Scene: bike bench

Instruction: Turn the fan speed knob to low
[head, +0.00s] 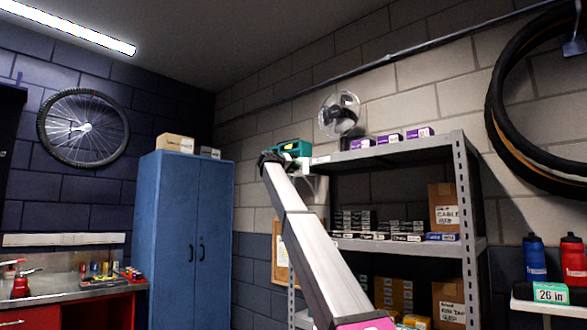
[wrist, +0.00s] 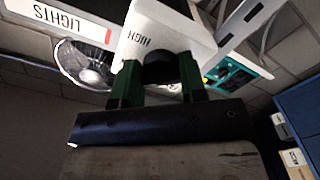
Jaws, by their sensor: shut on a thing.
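The fan speed knob (wrist: 160,68) is a black round knob on the underside or face of a white box (wrist: 150,25) in the wrist view. The word HIGH is printed on the box beside it, appearing upside down. My gripper (wrist: 158,80) has its two green fingers on either side of the knob, shut on it. The knob's pointer and the low mark cannot be made out. The fan (head: 340,113) has a clear round cage and stands above the shelf; it also shows in the wrist view (wrist: 85,65). In the head view my arm hides the knob.
A teal device (wrist: 238,80) is near on the right. The grey shelf unit (head: 465,200) with boxes stands right of my arm, and a blue cabinet (head: 183,235) stands left.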

